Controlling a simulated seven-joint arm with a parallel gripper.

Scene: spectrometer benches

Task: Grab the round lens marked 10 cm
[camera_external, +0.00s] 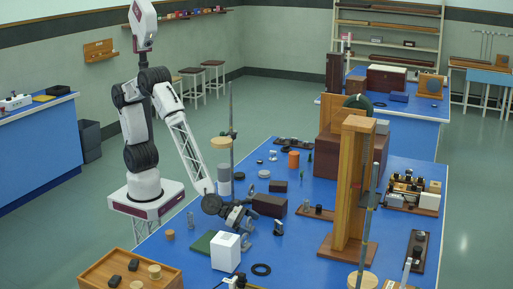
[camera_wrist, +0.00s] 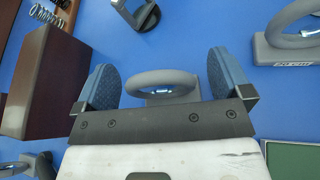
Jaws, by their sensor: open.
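In the wrist view a round lens (camera_wrist: 165,83) in a grey ring mount lies between my two blue fingertips, with blue bench showing on both sides of it. No marking on it can be read. My gripper (camera_wrist: 160,74) is open around it and empty; it also shows low over the blue bench in the external view (camera_external: 236,214). A third mounted piece (camera_wrist: 135,14) stands at the top, partly cut off.
A brown box (camera_wrist: 45,70) stands close on the left in the wrist view, with a spring (camera_wrist: 47,14) beyond it. A green board (camera_wrist: 291,160) lies at lower right. In the external view a white cube (camera_external: 225,251) and a black ring (camera_external: 261,269) are near my gripper.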

